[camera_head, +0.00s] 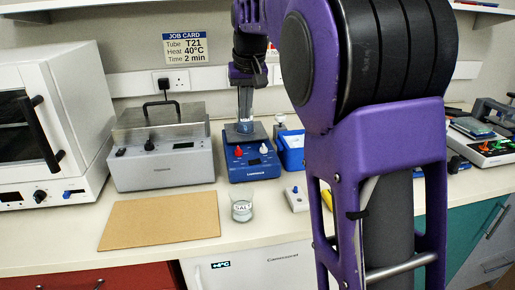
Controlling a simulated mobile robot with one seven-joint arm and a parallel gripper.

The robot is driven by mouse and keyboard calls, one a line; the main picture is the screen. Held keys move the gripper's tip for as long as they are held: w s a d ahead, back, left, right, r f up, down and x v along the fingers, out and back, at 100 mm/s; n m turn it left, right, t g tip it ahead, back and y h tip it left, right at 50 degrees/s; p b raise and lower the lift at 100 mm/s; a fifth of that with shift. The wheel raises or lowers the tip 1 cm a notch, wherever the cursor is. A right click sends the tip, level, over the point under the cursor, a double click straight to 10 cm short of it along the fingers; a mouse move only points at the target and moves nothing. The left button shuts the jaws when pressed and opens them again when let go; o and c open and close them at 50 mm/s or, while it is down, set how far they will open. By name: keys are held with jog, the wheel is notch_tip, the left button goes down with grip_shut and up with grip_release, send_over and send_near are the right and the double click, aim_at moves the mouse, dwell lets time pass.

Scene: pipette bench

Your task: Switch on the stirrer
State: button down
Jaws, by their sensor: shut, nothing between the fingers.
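The stirrer (253,174) is a blue hotplate unit on the bench, with a dark top plate. Its front has a red knob at left, a white knob at right and a small dark display between them. My gripper (245,118) points down over the stirrer's top plate, above and behind the knobs, and is shut with nothing held. Its fingertips are small here, and I cannot tell whether they touch anything on the plate. The gripper hides part of the plate's middle.
A grey water bath (160,160) stands left of the stirrer and a blue box (291,152) right of it. In front are a jar labelled salt (242,209), a small white switch box (297,199) and a brown board (160,222). My arm hides much of the right bench.

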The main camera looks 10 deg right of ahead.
jog(key=d, duration=0.1)
jog(key=d+f, duration=0.1)
jog(key=d, duration=0.1)
jog(key=shift+w+d+f+h, duration=0.1)
jog(key=shift+w+f+h, duration=0.1)
jog(key=shift+h, duration=0.2)
jog(key=b, duration=0.3)
send_near(259, 159)
jog(key=x, duration=0.5)
jog(key=shift+w, duration=0.25)
jog(key=shift+f, duration=0.7)
jog(key=shift+d+f, duration=0.15)
jog(key=shift+f, duration=0.15)
